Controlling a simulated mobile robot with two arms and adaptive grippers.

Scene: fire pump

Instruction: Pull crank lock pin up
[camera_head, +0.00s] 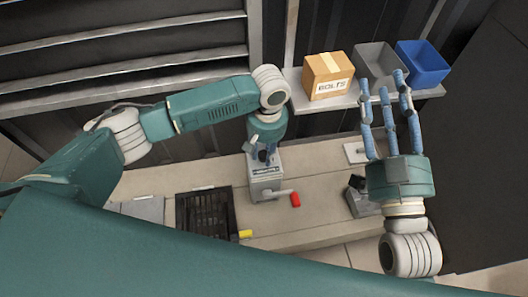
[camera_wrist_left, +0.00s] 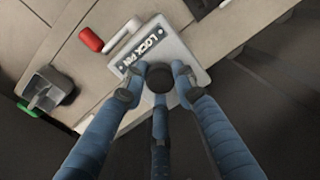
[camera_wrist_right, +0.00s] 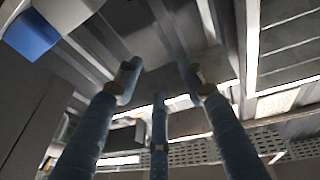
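The crank box (camera_head: 265,182) is a grey housing on the bench with a crank handle with a red grip (camera_head: 295,199) on its right. In the left wrist view its plate (camera_wrist_left: 165,50) reads "LOCK PIN". A round black knob (camera_wrist_left: 158,77) stands on that plate. My left gripper (camera_head: 264,154) is over the box, pointing down, with its three fingers around the knob. Whether they touch it I cannot tell. My right gripper (camera_head: 388,98) is open and empty, raised at the right, with fingers pointing to the back shelf.
A cardboard bolts box (camera_head: 328,77), a grey bin (camera_head: 378,66) and a blue bin (camera_head: 421,64) stand on the back shelf. A black crate (camera_head: 205,215) and a yellow item (camera_head: 246,234) lie left of the crank box. A dark device (camera_head: 360,198) stands at right.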

